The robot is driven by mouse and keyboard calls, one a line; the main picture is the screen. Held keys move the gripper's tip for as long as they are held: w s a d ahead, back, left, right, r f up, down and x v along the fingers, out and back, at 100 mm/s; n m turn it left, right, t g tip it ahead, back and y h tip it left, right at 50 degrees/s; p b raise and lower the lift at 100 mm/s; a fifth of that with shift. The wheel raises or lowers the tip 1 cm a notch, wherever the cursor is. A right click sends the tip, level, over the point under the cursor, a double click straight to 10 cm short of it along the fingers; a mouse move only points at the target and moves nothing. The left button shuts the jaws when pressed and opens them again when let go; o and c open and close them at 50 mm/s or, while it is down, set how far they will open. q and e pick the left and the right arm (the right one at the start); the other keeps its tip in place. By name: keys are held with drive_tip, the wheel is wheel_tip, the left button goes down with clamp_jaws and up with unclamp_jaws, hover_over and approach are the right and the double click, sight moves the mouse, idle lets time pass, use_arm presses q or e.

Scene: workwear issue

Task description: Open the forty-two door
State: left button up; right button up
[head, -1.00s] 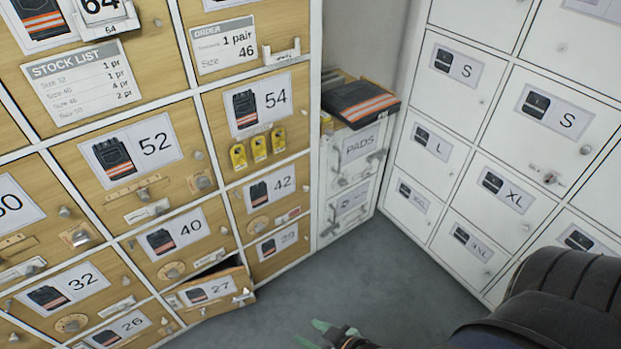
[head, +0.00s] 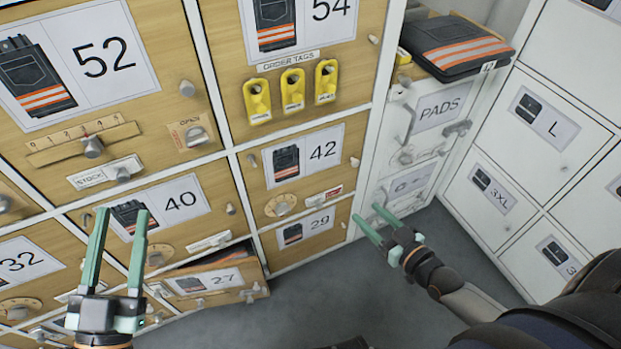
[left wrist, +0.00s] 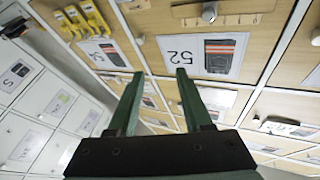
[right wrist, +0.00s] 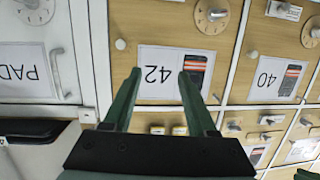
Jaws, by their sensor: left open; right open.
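The forty-two door (head: 335,146) is a wooden locker door, shut flush, with a "42" trousers label, a dial (head: 280,205), a small red-marked plate (head: 323,197) and small knobs at its left and right. In the right wrist view the forty-two door (right wrist: 226,92) shows upside down beyond my fingers. My right gripper (head: 366,213) is open and empty, low and to the right of that door, apart from it. My left gripper (head: 122,215) is open and empty in front of the forty door (head: 222,185); the left wrist view shows its empty fingers (left wrist: 160,75).
The twenty-seven door (head: 215,281) stands tilted open at the bottom. Yellow order tags (head: 292,90) hang above the forty-two door. A white PADS unit (head: 440,105) with folded trousers (head: 455,48) on top stands right. White lockers (head: 555,125) close off the right side. Grey floor (head: 330,290) is clear.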

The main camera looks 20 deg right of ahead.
sight(357, 165)
use_arm(q)
drive_tip(key=s+d+r+m+t+h+b, duration=0.1)
drive_tip(key=s+r+m+h+b, duration=0.1)
drive_tip(key=s+m+h+b, duration=0.45)
use_arm(e)
drive_tip(key=w+d+f+m+t+h+b, duration=0.1)
drive_tip(key=w+d+f+t+h, duration=0.2)
drive_tip(key=d, duration=0.4)
use_arm(q)
drive_tip(key=shift+n, duration=0.65)
drive_tip(key=f+b, duration=0.3)
drive_tip(key=w+d+f+b, duration=0.1)
drive_tip(key=shift+f, duration=0.25)
use_arm(e)
drive_tip(key=shift+y, duration=0.7)
drive_tip(key=w, duration=0.8)
drive_tip(key=w+a, duration=0.1)
drive_tip(key=w, duration=0.4)
drive_tip(key=shift+w+f, duration=0.1)
drive_tip(key=shift+f, duration=0.25)
use_arm(q)
drive_tip(key=shift+s, duration=0.1)
use_arm(e)
clamp_jaws()
